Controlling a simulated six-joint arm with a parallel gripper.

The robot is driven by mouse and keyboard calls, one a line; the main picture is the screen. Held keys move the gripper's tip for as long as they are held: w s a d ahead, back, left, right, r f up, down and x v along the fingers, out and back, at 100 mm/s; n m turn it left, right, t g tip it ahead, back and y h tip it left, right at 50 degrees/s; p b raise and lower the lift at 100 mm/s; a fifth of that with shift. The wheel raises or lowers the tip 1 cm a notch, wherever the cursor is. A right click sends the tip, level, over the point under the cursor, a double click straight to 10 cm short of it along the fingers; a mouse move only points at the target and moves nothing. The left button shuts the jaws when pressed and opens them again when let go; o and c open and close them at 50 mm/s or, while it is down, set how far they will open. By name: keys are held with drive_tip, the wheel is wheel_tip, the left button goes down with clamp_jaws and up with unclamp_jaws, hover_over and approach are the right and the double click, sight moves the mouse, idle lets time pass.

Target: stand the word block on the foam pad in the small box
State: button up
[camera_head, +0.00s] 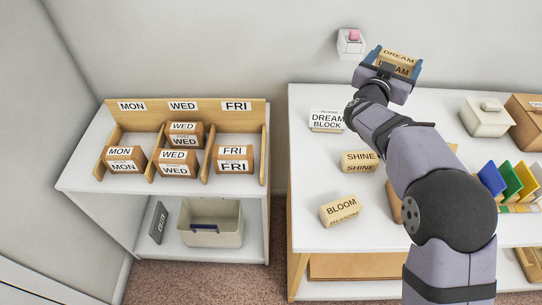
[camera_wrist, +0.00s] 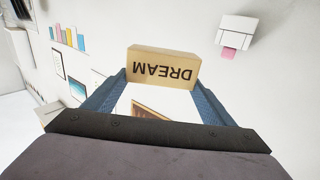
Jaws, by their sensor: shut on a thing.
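My gripper (camera_head: 394,62) is raised in front of the back wall, above the right-hand table. It is shut on a tan wooden block marked DREAM (camera_head: 401,56). In the wrist view the DREAM block (camera_wrist: 162,66) spans the two blue fingertips, its lettering upside down. A small white box with a pink piece (camera_head: 351,42) is at the wall, left of and apart from my gripper; it also shows at the wrist view's upper right (camera_wrist: 237,32). I cannot tell whether the pink piece is the foam pad. My arm hides part of the table.
A DREAM BLOCK card (camera_head: 327,120), a SHINE block (camera_head: 360,161) and a BLOOM block (camera_head: 340,210) are on the table (camera_head: 312,192). A pale lidded box (camera_head: 485,118) and coloured dividers (camera_head: 511,180) stand right. A day-labelled sorter (camera_head: 220,122) stands on the left shelf.

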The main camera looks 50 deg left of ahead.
drive_tip(key=s+a+f+n+g+y+b, duration=0.1)
drive_tip(key=s+a+f+n+y, duration=0.2)
drive_tip(key=s+a, duration=0.6)
drive_tip(key=s+a+f+g+y, duration=0.1)
drive_tip(key=s+a+f+y, duration=0.1)
drive_tip(key=s+a+f, duration=0.6)
drive_tip(key=s+a+f+n+g+y+b, duration=0.1)
drive_tip(key=s+a+f+n+y, duration=0.1)
drive_tip(key=s, duration=1)
drive_tip(key=s+a+f+n+g+y+b, duration=0.1)
drive_tip(key=s+a+f+g+y, duration=0.1)
drive_tip(key=s, duration=1)
wheel_tip(320, 180, down, 14)
drive_tip(key=b, duration=0.9)
drive_tip(key=shift+w+a+f, duration=0.1)
drive_tip(key=shift+f, duration=0.1)
drive_tip(key=shift+f+b, duration=1.55)
drive_tip(key=shift+f, duration=0.35)
